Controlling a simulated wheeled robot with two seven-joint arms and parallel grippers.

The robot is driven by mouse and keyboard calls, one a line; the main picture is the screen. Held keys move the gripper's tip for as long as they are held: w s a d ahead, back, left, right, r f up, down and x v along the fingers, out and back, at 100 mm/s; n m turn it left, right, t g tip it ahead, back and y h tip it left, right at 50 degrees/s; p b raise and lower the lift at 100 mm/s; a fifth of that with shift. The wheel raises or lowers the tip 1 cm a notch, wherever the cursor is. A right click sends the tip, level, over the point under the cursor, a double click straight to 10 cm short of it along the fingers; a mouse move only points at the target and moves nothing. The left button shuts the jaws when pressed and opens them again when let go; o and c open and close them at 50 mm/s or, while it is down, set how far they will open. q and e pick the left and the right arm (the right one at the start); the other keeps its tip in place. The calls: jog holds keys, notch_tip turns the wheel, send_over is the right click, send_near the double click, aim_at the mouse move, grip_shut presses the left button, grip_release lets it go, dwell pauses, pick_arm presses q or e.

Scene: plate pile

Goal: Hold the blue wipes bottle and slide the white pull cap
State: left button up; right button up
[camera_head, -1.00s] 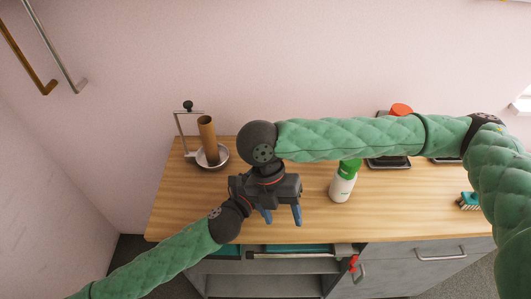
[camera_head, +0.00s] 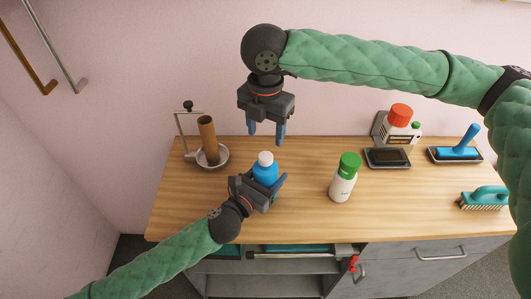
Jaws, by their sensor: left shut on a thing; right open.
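The blue wipes bottle (camera_head: 265,174) stands upright on the wooden counter, left of the middle. Its white pull cap (camera_head: 265,158) is on top and in plain view. My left gripper (camera_head: 275,187) reaches in from the lower left and is shut on the blue bottle, low on its body; the gripper hides the bottle's lower part. My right gripper (camera_head: 266,138) is open and empty, pointing down, with its fingers above and behind the white cap in the picture, apart from it.
A white bottle with a green cap (camera_head: 343,180) stands to the right. A brown roll on a metal stand (camera_head: 208,140) is at the left. A red-capped container (camera_head: 398,124), dark tray (camera_head: 387,158), blue-handled tool (camera_head: 467,143) and teal brush (camera_head: 485,198) occupy the right side.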

aim_at(266, 156)
notch_tip(266, 156, down, 8)
jog(key=shift+f, duration=0.15)
dwell(0.4)
